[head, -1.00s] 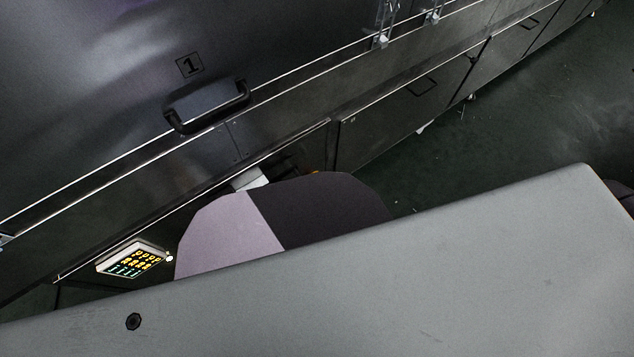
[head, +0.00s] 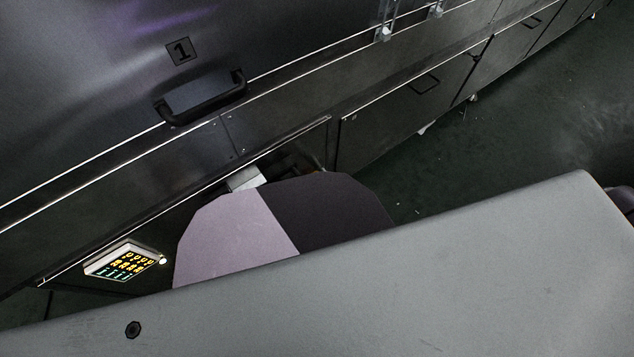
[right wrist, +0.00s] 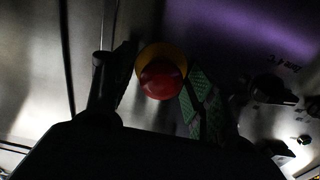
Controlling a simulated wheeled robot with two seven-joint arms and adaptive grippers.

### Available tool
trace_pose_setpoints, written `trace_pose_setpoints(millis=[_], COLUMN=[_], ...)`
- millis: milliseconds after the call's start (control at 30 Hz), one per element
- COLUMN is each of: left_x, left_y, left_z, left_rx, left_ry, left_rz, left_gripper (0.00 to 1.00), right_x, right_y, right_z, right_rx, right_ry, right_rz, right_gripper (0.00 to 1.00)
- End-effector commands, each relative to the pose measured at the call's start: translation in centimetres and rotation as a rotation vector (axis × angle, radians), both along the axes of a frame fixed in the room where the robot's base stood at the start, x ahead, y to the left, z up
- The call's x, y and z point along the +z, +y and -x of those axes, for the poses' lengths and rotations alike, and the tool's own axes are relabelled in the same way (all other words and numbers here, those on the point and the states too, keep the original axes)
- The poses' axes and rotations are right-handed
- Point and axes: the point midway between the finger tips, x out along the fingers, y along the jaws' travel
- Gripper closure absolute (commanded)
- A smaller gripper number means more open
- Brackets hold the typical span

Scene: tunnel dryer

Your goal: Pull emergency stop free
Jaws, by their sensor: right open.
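The emergency stop, a red mushroom button (right wrist: 161,80) on a yellow collar, is on a metal panel in the right wrist view. My right gripper (right wrist: 158,88) is open, with a dark finger left of the button and a finger with a green patterned pad right of it. The button appears between the two fingers; I cannot tell whether either touches it. The head view shows neither the emergency stop nor either gripper. My left gripper is not in view.
In the head view, a metal panel marked 1 has a dark handle (head: 201,97). A small lit yellow-green keypad or display (head: 125,261) is at lower left. Dark floor (head: 500,140) is open at right. Black knobs (right wrist: 272,88) stand right of the button.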

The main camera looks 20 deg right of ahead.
Motion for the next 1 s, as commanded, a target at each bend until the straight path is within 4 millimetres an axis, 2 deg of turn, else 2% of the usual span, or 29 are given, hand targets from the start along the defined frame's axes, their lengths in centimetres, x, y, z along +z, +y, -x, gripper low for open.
trace_pose_setpoints(millis=[200, 633, 1000], left_x=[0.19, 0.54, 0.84], left_y=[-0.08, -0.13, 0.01], left_z=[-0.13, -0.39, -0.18], left_rx=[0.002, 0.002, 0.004], left_ry=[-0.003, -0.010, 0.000], left_rz=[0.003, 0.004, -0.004], left_gripper=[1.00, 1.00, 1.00], right_x=[0.00, 0.08, 0.30], right_y=[0.01, 0.01, -0.15], right_z=[0.01, -0.06, 0.38], right_rx=[0.000, 0.000, 0.000], right_ry=[0.000, -0.001, -0.002], right_rz=[0.000, 0.000, -0.002], right_gripper=[0.44, 0.99, 1.00])
